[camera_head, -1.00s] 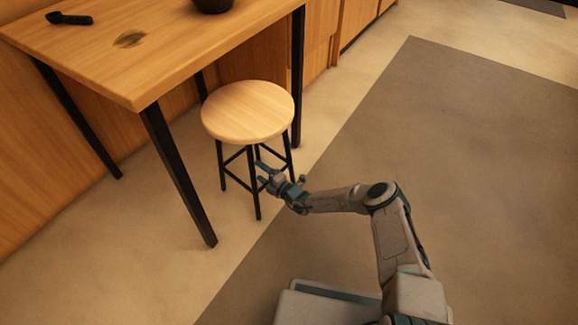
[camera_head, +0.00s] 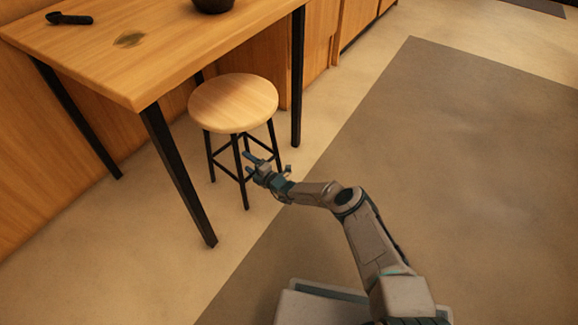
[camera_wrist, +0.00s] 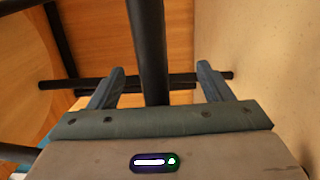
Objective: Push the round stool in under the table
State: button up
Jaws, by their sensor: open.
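The round stool (camera_head: 233,102) has a light wood seat and dark legs. It stands at the front edge of the wooden table (camera_head: 150,62), between two black table legs, with the far part of its seat next to the table edge in the head view. My gripper (camera_head: 252,164) is open, low beside the near legs, below seat height. In the wrist view my gripper (camera_wrist: 158,80) has a dark stool leg (camera_wrist: 149,50) between its spread fingers. A crossbar runs behind the fingertips. Whether the gripper touches the leg is unclear.
The near black table leg (camera_head: 180,175) stands left of the stool, and another table leg (camera_head: 298,80) stands right of it. A dark bowl (camera_head: 213,5) and a black utensil (camera_head: 68,18) are on the tabletop. The grey mat (camera_head: 430,150) is clear at right.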

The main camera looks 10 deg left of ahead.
jog(key=p+v, duration=0.7)
jog(key=v, duration=0.3)
jog(key=shift+d, duration=0.3)
jog(key=shift+s, duration=0.1)
dwell(0.5)
